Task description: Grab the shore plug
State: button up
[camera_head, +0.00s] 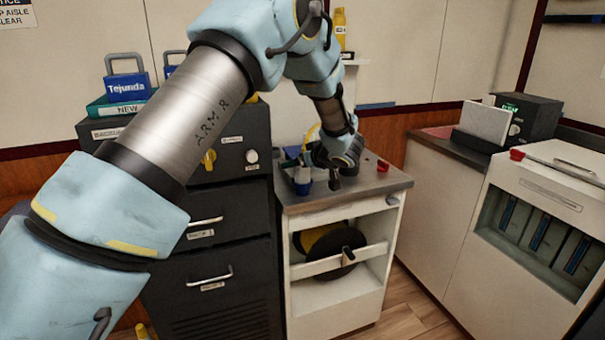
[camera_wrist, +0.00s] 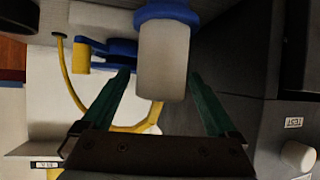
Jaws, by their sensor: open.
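The shore plug appears to be the white cylinder with a blue collar (camera_wrist: 164,62) in the wrist view. A yellow cable (camera_wrist: 76,85) curves close by on its left. My gripper (camera_wrist: 157,80) is open, with its two green fingers on either side of the white cylinder in the picture. I cannot tell whether the fingers touch it or how deep it sits between them. In the head view my gripper (camera_head: 335,182) is low over the top of the small white cabinet (camera_head: 344,197). A blue and white piece (camera_head: 302,180) stands just left of it there.
A dark drawer cabinet (camera_head: 235,245) stands close on the left, with a yellow knob (camera_head: 208,159) on its upper panel. A red item (camera_head: 383,166) sits right of my gripper on the cabinet top. Floor shows at the right.

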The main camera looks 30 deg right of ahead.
jog(key=shift+w+f, duration=0.3)
jog(key=shift+w, duration=0.25)
grip_shut()
dwell(0.4)
